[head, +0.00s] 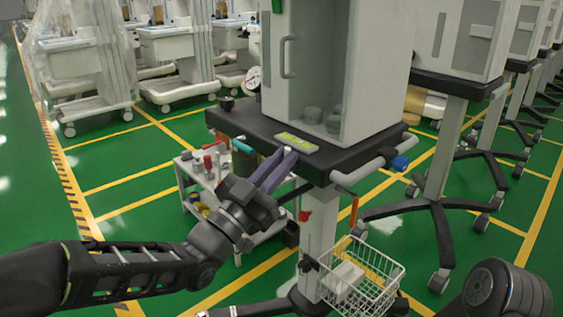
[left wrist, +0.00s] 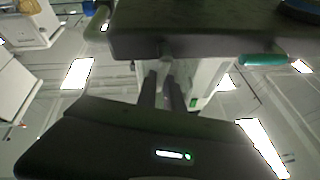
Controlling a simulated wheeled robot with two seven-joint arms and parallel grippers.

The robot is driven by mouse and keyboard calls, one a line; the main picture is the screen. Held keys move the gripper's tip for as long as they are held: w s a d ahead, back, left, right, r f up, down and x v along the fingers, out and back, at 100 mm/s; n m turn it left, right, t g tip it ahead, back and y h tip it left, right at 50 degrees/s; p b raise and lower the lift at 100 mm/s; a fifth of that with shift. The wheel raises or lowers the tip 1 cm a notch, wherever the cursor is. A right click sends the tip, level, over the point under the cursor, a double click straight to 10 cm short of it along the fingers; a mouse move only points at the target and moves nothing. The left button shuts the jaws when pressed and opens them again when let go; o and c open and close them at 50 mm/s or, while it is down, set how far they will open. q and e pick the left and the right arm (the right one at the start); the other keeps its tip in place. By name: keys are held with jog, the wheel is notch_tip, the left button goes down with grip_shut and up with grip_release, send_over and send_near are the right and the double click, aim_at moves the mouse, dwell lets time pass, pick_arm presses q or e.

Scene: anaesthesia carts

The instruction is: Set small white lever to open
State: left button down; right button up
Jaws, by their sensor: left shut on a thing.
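The cart (head: 330,165) has a dark tabletop with a white cabinet on it. My left gripper (head: 284,157) reaches in from the left, with its fingers at the front left edge of this tabletop. In the left wrist view its two dark fingers (left wrist: 163,88) point up under the dark edge and are close together. A pale piece (left wrist: 167,66) shows between them, which looks like the small white lever. The fingers hide most of it, so its setting cannot be told. My left gripper is shut on it. My right gripper is out of view.
A wire basket (head: 375,268) hangs on the column below. A small tool trolley (head: 215,180) stands behind my left gripper.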

pick_arm(q)
jog(key=c, duration=1.5)
grip_release()
jog(key=v, duration=0.7)
jog(key=shift+s+a+f+p, duration=0.2)
jog(key=shift+s+a+p, duration=0.1)
jog(key=shift+p, duration=0.1)
jog(key=shift+s, duration=0.1)
